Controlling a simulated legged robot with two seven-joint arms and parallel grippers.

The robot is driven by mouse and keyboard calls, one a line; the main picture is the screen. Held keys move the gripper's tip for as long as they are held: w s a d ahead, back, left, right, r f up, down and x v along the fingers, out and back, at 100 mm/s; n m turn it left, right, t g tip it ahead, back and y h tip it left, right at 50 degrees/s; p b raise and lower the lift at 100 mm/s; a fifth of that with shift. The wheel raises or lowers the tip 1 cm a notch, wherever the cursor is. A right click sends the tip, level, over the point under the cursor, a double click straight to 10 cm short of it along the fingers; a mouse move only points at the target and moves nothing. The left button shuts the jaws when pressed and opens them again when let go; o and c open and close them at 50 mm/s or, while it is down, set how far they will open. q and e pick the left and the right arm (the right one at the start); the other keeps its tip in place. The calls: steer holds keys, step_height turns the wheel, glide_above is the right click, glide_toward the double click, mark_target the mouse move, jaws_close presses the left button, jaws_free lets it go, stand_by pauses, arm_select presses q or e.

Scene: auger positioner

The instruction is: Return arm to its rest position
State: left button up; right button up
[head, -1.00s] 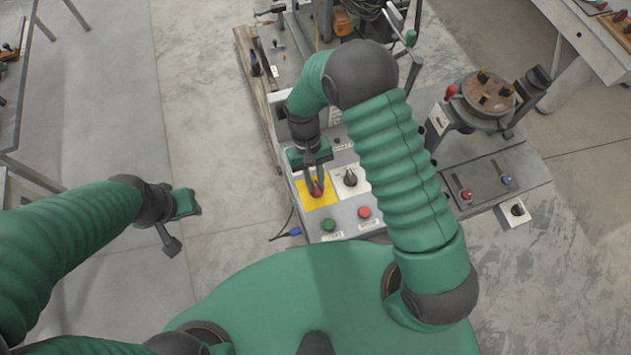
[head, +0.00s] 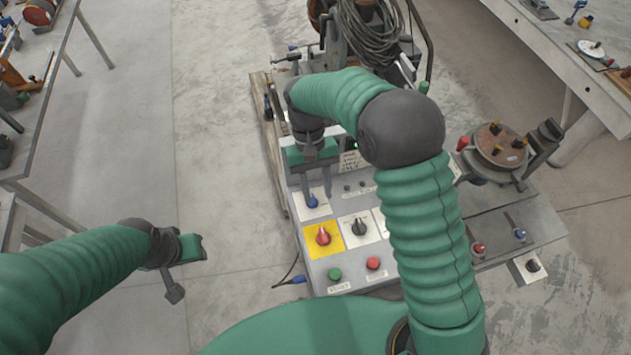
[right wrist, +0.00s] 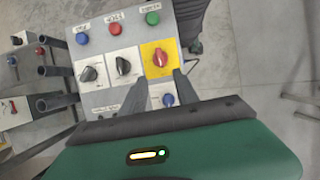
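My right gripper (head: 316,192) is open, its two fingers apart with nothing held between them. It hovers over the control panel (head: 352,287) near a blue knob (head: 312,202) on a white plate. In the right wrist view the fingers (right wrist: 164,88) spread around where that blue knob (right wrist: 168,99) shows; I cannot tell the height gap. The red knob (head: 323,236) on its yellow plate is clear of the fingers, closer to my body. My left gripper (head: 192,248) is off to the left above bare floor; its fingers do not show clearly.
A black knob (head: 359,227), a green button (head: 335,274) and a red button (head: 373,263) are on the panel. A round rusty positioner table (head: 500,150) stands to the right. A workbench (head: 40,150) is at left, another (head: 560,45) at right.

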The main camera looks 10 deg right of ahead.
steer(key=shift+v, duration=1.6)
